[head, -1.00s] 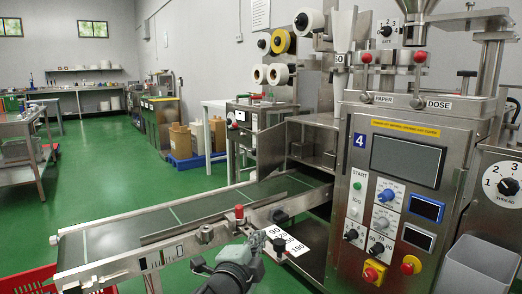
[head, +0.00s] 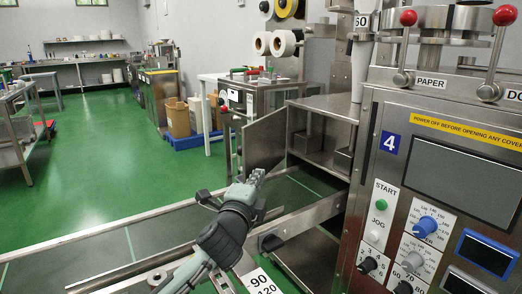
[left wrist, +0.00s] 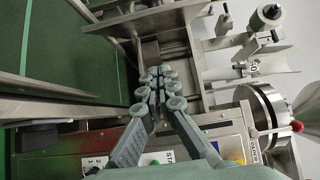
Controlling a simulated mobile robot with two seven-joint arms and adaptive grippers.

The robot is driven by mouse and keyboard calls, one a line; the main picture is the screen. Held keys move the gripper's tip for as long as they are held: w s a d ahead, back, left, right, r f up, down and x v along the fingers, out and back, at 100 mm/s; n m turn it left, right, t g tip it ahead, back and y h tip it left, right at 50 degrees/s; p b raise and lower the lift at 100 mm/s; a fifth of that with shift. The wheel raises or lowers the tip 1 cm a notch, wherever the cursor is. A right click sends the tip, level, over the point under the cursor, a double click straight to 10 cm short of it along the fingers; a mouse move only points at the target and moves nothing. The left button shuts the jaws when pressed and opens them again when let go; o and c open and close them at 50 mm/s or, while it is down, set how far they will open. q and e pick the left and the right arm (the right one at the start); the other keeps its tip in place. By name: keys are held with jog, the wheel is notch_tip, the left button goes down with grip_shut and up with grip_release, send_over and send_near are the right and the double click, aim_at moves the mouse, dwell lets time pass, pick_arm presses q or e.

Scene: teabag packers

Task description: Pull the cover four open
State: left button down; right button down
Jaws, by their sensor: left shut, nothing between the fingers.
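My left gripper (head: 257,176) is shut and empty, in front of and below the panel, over the conveyor. It looks apart from the panel. In the left wrist view its closed fingers (left wrist: 161,84) point toward the compartment. My right gripper is not in view.
The conveyor (head: 100,245) with its steel side rail (head: 310,216) runs under my left arm. Knobs and a screen (head: 465,165) are on the machine's front. Green floor is free at the left.

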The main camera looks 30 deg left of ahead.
aim_at(253, 157)
pick_arm(q)
jog(key=w+a, duration=0.2)
jog(key=w, duration=0.1)
jog(key=w+a, duration=0.5)
jog(key=w, duration=0.1)
jog(key=shift+a, duration=0.15)
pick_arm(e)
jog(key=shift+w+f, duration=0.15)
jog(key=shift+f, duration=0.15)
pick_arm(q)
jog(key=shift+a, duration=0.25)
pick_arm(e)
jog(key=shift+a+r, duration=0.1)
